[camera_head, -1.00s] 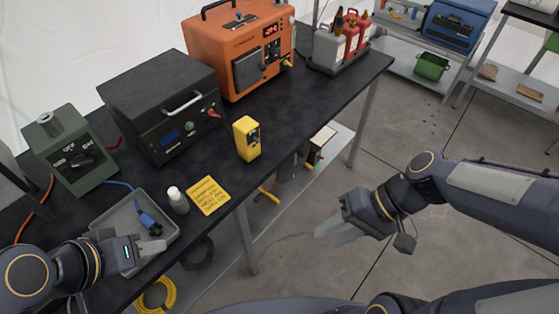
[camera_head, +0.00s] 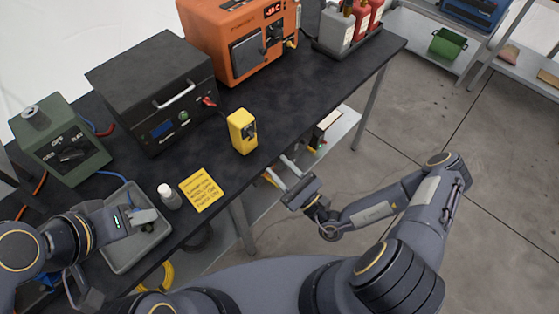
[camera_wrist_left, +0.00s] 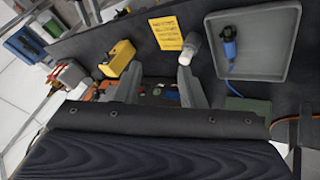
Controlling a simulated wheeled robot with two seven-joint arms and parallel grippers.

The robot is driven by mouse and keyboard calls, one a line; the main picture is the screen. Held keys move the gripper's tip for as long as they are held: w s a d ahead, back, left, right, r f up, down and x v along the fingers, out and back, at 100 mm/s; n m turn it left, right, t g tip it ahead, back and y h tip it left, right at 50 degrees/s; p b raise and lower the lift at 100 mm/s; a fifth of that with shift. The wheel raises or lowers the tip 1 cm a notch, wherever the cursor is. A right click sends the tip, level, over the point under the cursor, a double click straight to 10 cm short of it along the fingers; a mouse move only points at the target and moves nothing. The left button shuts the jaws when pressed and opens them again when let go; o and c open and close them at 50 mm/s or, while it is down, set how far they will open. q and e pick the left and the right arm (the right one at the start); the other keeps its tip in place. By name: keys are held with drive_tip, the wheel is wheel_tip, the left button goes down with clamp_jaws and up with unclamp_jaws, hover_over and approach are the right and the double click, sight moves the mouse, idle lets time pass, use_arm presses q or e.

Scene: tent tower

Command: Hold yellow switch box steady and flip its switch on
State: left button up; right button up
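The yellow switch box (camera_head: 238,132) stands upright near the front edge of the black table, with a dark switch (camera_head: 249,131) on its right-hand face. The switch's position is too small to tell. The box also shows in the left wrist view (camera_wrist_left: 119,58). My left gripper (camera_head: 148,219) is over the grey tray, well left of the box; its fingers are apart and empty in the left wrist view (camera_wrist_left: 160,82). My right gripper (camera_head: 279,170) is open and empty, just off the table's front edge, to the lower right of the box and apart from it.
The grey tray (camera_head: 121,265) holds a blue item. Behind stand a black power unit (camera_head: 150,90), an orange unit (camera_head: 215,40) and a green switch unit (camera_head: 60,145).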

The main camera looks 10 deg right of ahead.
use_arm(q)
drive_tip(key=o, duration=0.7)
drive_tip(key=shift+w+d, duration=0.1)
drive_tip(key=shift+d, duration=0.05)
drive_tip(key=shift+o, duration=0.9)
drive_tip(key=shift+w+d+h, duration=0.1)
drive_tip(key=shift+d+h, duration=0.2)
drive_tip(key=shift+d, duration=0.1)
drive_tip(key=n+t+h, duration=0.4)
drive_tip(key=n+h, duration=0.7)
drive_tip(key=n, duration=1.2)
hover_over(232, 124)
drive_tip(key=v, duration=0.5)
wheel_tip(232, 124, down, 5)
wheel_tip(232, 124, down, 7)
drive_tip(key=shift+d+r, duration=0.1)
drive_tip(key=shift+d, duration=0.05)
drive_tip(key=x, duration=0.7)
drive_tip(key=shift+w+d+f, duration=0.2)
drive_tip(key=shift+w, duration=0.1)
